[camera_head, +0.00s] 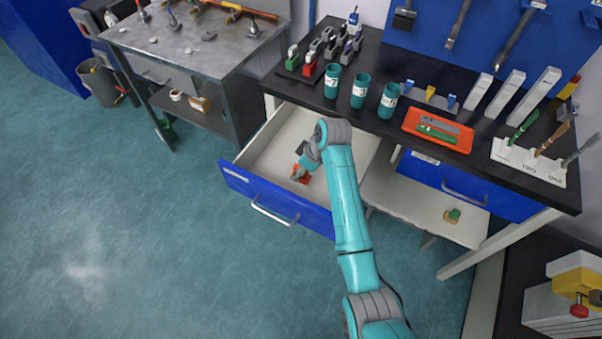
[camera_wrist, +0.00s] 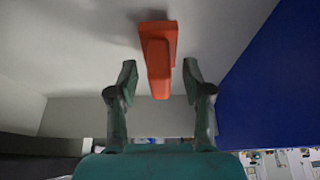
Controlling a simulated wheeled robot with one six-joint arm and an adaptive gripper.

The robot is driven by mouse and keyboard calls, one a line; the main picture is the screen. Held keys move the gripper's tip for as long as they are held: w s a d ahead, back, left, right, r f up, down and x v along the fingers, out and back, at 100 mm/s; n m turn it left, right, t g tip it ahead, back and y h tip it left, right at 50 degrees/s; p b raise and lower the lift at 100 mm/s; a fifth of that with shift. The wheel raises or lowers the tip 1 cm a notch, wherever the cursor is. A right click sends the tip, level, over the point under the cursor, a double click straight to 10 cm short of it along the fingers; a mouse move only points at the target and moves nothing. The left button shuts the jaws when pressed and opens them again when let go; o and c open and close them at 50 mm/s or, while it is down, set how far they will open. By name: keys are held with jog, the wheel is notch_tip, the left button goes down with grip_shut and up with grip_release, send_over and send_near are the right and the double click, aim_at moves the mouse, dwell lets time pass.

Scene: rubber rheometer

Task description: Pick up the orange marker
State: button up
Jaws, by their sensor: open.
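The orange marker (camera_wrist: 159,58) lies on the white floor of the open drawer (camera_head: 262,152). In the wrist view it is a blocky orange shape with a wider back part and a narrower part pointing toward my gripper. In the head view a bit of the orange marker (camera_head: 300,174) shows beside my gripper. My gripper (camera_wrist: 158,78) is open. Its two fingers are apart, one on each side of the marker's near end, with visible gaps, and it holds nothing. In the head view my arm hides part of the drawer, and the fingertips are hard to make out.
The drawer's blue front (camera_head: 277,204) and white walls surround the marker. The black bench top (camera_head: 395,125) above carries teal cups (camera_head: 360,89) and an orange tray (camera_head: 437,129). A metal table (camera_head: 192,50) stands at left. The floor in front is clear.

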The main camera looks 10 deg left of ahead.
grip_shut()
jog(key=shift+r, duration=0.15)
notch_tip(320, 180, up, 10)
jog(key=shift+f, duration=0.1)
jog(key=c, duration=0.6)
grip_release()
grip_shut()
